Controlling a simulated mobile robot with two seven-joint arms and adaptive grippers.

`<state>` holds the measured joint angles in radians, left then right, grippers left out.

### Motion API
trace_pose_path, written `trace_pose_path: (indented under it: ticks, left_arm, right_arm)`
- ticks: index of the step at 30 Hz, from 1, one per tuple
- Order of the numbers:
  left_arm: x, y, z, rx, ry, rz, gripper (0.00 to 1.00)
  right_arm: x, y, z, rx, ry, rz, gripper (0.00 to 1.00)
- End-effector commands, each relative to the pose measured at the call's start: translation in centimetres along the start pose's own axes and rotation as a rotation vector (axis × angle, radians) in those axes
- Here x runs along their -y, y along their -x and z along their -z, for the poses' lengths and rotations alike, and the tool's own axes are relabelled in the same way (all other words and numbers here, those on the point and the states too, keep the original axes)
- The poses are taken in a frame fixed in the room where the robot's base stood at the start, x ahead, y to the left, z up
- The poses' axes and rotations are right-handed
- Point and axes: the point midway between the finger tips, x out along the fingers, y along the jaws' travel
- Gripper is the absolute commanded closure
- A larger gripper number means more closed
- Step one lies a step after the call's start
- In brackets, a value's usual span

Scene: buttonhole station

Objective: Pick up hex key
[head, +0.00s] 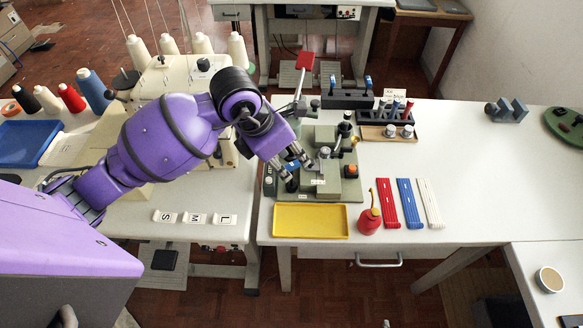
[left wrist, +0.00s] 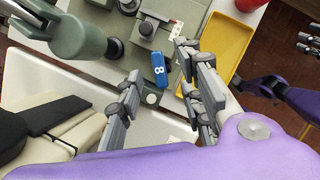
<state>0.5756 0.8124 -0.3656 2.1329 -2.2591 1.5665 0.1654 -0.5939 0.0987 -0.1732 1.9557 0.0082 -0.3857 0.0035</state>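I cannot single out a hex key for certain. A small blue piece marked 8 (left wrist: 159,70) sits at the near left corner of the green machine (left wrist: 90,72); it also shows in the head view (head: 291,185), partly behind a finger. My left gripper (head: 299,169) is over that corner, pointing down. In the left wrist view its fingers (left wrist: 158,64) are spread wide on either side of the blue piece, with nothing between them held. Grey finger parts at the right edge of the left wrist view (left wrist: 310,40) seem to be my right gripper, mostly cut off.
A yellow tray (head: 310,233) lies in front of the machine. A red oil can (head: 369,221) and red, blue and white strips (head: 409,203) lie right of it. Black racks (head: 347,99) stand behind. A sewing machine (head: 170,80) is at left.

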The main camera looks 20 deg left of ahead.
Motion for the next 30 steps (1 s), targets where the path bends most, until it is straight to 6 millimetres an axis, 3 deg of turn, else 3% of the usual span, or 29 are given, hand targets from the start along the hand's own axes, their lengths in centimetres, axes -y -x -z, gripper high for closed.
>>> trace_pose_path:
  ticks: [7, 15, 24, 30]
  left_arm:
    - [-0.1, -3.4, 0.1, 0.002, 0.000, 0.002, 0.66]
    - [-0.1, -3.9, 0.1, 0.003, -0.002, 0.000, 0.66]
    - [-0.1, -3.8, 0.1, 0.003, -0.002, 0.001, 1.00]
    - [-0.1, -3.8, 0.1, 0.003, -0.002, 0.000, 1.00]
  right_arm:
    - [0.8, 0.0, 0.4, -0.004, -0.008, 0.010, 0.67]
    - [0.9, 0.1, 0.1, 0.000, -0.016, 0.009, 0.67]
    - [1.0, 0.2, 0.0, 0.003, -0.021, 0.008, 0.67]
    - [0.9, 0.2, 0.0, 0.002, -0.019, 0.007, 0.67]
